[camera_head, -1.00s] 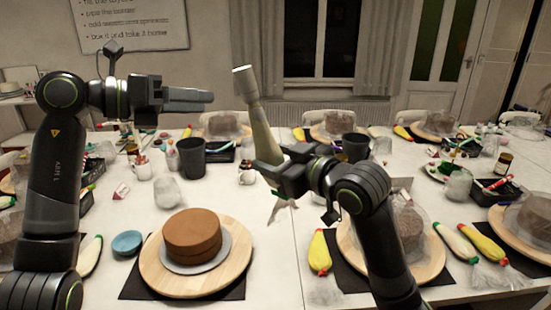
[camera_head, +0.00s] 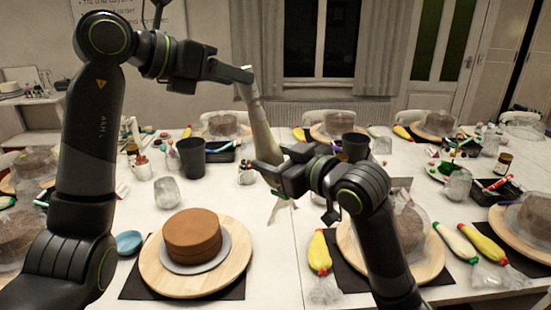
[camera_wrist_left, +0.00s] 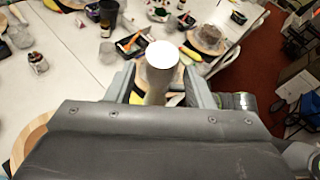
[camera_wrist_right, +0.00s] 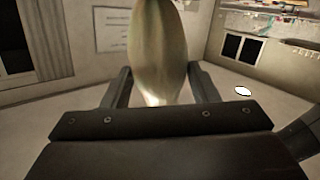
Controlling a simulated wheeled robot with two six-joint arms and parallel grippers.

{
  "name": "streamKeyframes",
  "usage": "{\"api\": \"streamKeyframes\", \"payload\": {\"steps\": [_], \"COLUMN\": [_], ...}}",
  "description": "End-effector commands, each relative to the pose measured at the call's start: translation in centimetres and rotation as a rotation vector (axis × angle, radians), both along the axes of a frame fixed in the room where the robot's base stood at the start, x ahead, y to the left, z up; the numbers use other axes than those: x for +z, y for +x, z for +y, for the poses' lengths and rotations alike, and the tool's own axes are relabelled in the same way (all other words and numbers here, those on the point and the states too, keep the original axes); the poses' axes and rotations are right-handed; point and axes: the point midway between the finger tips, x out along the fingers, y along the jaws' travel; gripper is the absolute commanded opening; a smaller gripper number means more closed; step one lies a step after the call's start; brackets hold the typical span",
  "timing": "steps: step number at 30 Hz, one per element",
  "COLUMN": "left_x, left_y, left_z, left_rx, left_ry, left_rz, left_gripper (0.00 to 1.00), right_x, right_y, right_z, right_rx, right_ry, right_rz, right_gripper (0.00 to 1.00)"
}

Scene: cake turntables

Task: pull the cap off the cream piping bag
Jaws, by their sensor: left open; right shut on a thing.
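The cream piping bag (camera_head: 262,130) stands nearly upright in the air, tip up, tilted slightly left at the top. My right gripper (camera_head: 272,172) is shut on its lower part; the bag also fills the upper middle of the right wrist view (camera_wrist_right: 157,45). The pale cap (camera_head: 246,88) is at the bag's top. My left gripper (camera_head: 243,76) is open at the cap's height. In the left wrist view the cap (camera_wrist_left: 162,56) lies between the two open fingers (camera_wrist_left: 160,88), with space visible on both sides. The left finger partly hides the cap in the head view.
A brown cake (camera_head: 192,232) sits on a round wooden turntable (camera_head: 150,270) below my left arm. A dark cup (camera_head: 192,158), a clear glass (camera_head: 167,192) and a yellow piping bag (camera_head: 319,252) stand or lie nearby. Covered cakes line the table.

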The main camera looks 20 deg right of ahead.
Motion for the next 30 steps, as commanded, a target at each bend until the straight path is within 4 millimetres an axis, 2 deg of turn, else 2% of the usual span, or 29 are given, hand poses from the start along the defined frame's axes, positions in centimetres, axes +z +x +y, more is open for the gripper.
{"api": "streamKeyframes", "payload": {"steps": [6,17,26,30], "left_x": [-0.6,-0.7,-0.7,-0.7], "left_y": [0.5,0.6,0.6,0.6], "left_z": [-1.5,-1.8,-1.7,-1.7], "left_rx": [-0.001,0.000,0.000,0.000], "left_ry": [-0.001,0.000,0.000,0.000], "left_rz": [0.001,0.000,0.000,0.000], "left_gripper": [0.48,0.48,0.08,0.06], "right_x": [0.1,0.1,0.1,0.1], "right_y": [0.0,0.0,0.0,0.0], "right_z": [0.0,0.0,0.0,0.0], "right_rx": [0.000,0.001,0.001,0.001], "right_ry": [0.000,0.000,0.000,0.000], "right_rz": [-0.002,-0.003,-0.003,-0.003], "right_gripper": [0.41,0.41,0.41,0.41]}}
